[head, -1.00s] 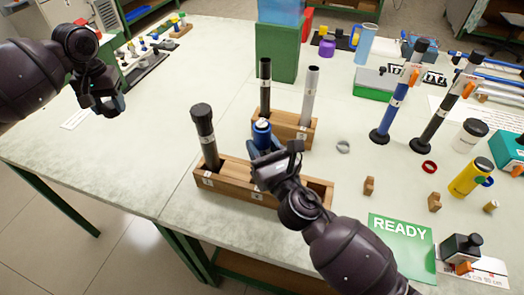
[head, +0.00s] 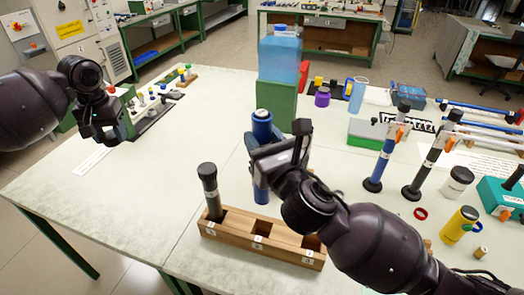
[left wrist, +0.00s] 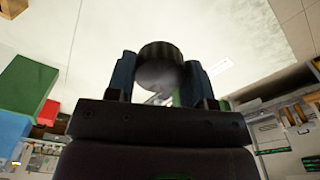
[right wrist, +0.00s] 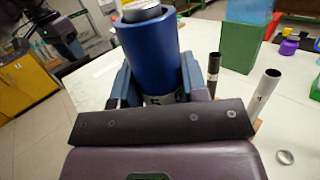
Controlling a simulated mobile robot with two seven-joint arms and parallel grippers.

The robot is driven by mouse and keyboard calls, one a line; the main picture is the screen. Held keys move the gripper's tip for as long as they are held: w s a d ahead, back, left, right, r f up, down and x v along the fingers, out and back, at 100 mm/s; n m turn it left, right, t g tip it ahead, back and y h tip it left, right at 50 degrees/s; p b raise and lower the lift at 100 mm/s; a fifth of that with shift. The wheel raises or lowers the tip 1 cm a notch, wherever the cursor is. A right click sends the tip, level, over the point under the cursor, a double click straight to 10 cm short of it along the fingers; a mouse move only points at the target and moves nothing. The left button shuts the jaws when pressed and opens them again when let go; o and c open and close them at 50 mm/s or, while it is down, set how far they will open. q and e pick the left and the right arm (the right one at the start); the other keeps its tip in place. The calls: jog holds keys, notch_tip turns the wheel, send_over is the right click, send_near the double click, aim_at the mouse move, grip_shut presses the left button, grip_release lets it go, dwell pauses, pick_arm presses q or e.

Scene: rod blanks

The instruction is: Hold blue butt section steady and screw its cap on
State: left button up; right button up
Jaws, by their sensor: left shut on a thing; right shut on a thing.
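The blue butt section (head: 261,190) is an upright blue tube with a grey inner end at its top. My right gripper (head: 268,160) is shut around it, and the tube stands raised at the front wooden rack (head: 225,233); its lower end shows just above the rack's middle. In the right wrist view the tube (right wrist: 150,55) sits between the fingers, a white label low on it. My left gripper (head: 108,135) is far to the left over the table, shut on a dark round ribbed cap (left wrist: 160,62), seen in the left wrist view. The cap and tube are well apart.
A dark tube (head: 209,185) stands in the rack's left slot. A green block (head: 277,100) with a blue container (head: 280,55) stands behind. Capped blue (head: 383,158) and black (head: 432,160) rods stand at right. The table between my grippers is clear.

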jog(key=shift+r, duration=0.4)
